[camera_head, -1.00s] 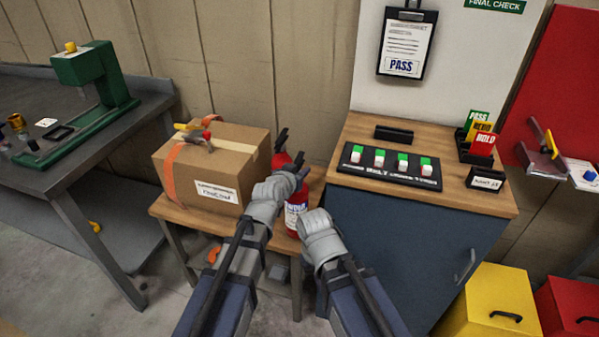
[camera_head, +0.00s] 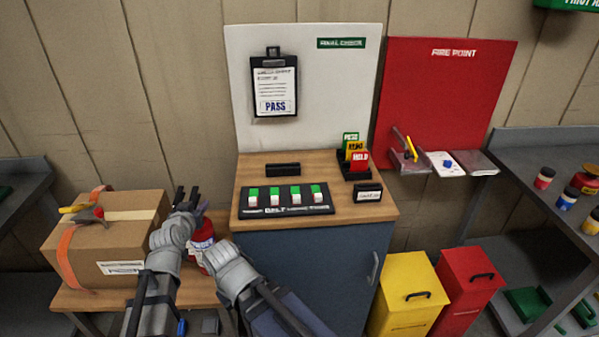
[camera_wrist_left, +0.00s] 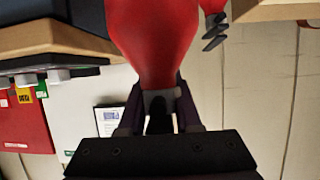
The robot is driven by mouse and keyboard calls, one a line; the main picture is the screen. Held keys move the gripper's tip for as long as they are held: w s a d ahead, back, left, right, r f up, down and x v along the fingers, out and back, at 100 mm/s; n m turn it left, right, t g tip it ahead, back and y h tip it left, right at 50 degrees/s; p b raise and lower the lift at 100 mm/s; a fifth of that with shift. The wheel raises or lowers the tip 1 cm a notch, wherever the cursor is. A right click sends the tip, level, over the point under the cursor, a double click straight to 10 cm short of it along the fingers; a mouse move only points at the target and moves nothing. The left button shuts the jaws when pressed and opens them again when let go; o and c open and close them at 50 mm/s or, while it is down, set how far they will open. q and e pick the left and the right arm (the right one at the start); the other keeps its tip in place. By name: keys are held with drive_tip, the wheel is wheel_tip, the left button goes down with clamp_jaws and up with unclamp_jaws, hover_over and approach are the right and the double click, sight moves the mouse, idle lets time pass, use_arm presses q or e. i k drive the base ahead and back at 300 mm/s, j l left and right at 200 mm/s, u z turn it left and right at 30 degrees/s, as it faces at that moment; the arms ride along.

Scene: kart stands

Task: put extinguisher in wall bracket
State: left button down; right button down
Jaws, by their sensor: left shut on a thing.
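My left gripper (camera_head: 187,198) is shut on the red extinguisher (camera_head: 203,243), which hangs just below it, beside the cardboard box and partly hidden by my arms. In the left wrist view the extinguisher's red body (camera_wrist_left: 155,35) sits between the fingers, with the white-and-black part of it near the jaws. The red fire point panel (camera_head: 450,90) is on the wall at the right. Grey ledges (camera_head: 408,160) stick out at its lower edge, one with a yellow-and-black item on it; I cannot tell which part is the bracket.
A cardboard box (camera_head: 110,245) stands on a wooden bench (camera_head: 85,298) at left. A blue cabinet (camera_head: 300,270) with a switch panel (camera_head: 288,200) and card holder stands between the extinguisher and the red panel. Yellow (camera_head: 410,300) and red (camera_head: 468,285) bins stand below the panel.

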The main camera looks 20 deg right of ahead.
sight(410, 162)
drive_tip(key=k, duration=0.45)
drive_tip(key=k+z, duration=0.25)
drive_tip(key=z, duration=1)
drive_tip(key=i+l, duration=0.15)
drive_tip(key=i, duration=0.5)
drive_tip(key=i+l+z, duration=0.1)
drive_tip(key=i, duration=0.5)
